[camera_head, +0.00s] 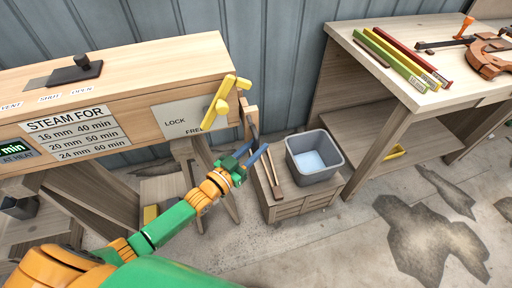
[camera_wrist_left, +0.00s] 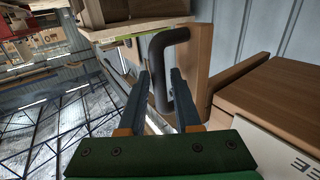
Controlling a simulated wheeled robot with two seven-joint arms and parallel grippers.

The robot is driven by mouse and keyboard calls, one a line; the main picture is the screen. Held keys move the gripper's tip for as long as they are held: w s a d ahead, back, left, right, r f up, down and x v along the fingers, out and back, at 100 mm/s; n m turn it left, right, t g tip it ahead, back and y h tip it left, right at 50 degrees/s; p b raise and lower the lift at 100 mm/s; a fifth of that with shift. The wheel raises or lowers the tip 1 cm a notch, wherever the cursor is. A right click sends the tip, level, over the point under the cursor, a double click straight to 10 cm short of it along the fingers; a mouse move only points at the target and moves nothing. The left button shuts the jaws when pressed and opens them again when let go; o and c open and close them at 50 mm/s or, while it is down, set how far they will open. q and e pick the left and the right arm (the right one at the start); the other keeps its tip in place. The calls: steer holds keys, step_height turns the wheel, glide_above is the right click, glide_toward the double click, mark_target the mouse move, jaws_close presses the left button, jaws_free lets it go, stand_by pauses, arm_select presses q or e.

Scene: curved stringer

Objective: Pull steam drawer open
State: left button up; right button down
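The steam box (camera_head: 120,95) is a long pale wooden box at the left with a "STEAM FOR" sign. At its right end is a wooden drawer front (camera_head: 245,112) with a dark handle (camera_head: 254,122). The handle (camera_wrist_left: 158,75) also shows in the left wrist view, fixed to the wooden front (camera_wrist_left: 200,55). My left gripper (camera_head: 257,156) is just below the handle in the head view. In the left wrist view its fingers (camera_wrist_left: 160,80) are apart, with the handle's bar between them; contact is not clear. My right gripper is not in view.
A yellow lever (camera_head: 220,103) stands on the LOCK/FREE plate (camera_head: 182,119) near the drawer end. A low wooden cabinet (camera_head: 300,205) with a grey bin (camera_head: 314,158) and wooden sticks is below right. A workbench (camera_head: 400,95) with clamps and colored bars stands further right. Floor in front is open.

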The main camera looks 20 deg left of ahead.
arm_select(q)
steer(key=shift+a, duration=0.1)
jaws_close()
steer(key=shift+r, duration=0.15)
stand_by(1.1)
